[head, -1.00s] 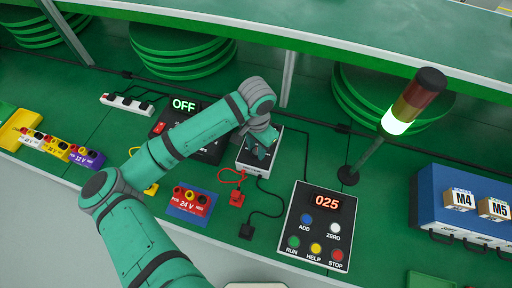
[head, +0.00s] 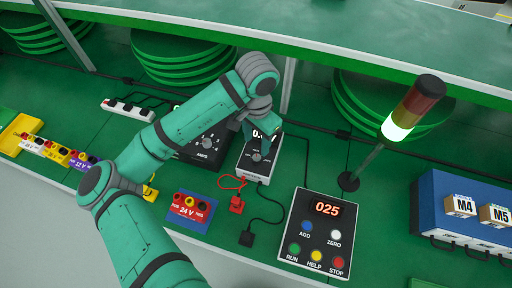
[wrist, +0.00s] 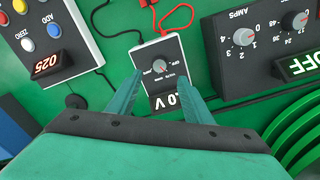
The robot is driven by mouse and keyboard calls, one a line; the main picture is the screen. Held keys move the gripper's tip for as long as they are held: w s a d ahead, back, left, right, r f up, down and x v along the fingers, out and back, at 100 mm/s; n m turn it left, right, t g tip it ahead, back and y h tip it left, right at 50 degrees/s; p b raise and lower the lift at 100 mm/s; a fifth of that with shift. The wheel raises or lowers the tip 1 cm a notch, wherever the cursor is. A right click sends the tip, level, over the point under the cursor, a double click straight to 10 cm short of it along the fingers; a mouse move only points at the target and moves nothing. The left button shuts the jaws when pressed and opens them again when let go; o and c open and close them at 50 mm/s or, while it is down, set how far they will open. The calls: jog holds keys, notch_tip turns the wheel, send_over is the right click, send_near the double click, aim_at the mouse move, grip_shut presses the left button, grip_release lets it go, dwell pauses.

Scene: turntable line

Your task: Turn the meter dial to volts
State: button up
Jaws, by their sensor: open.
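The meter (head: 253,166) is a small grey-white box with a dark face on the bench. Its round dial (wrist: 160,66) shows clearly in the wrist view, and in the head view it shows just below my gripper (head: 257,140).
Red and black leads run from the meter to a red plug (head: 236,204) and a black plug (head: 247,238). The AMPS supply box (wrist: 245,45) stands beside it. A button panel (head: 313,235) reading 025 and a lit signal tower (head: 397,125) stand to the right.

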notch_tip(320, 180, up, 2)
jog(key=shift+r, duration=0.1)
dwell(0.7)
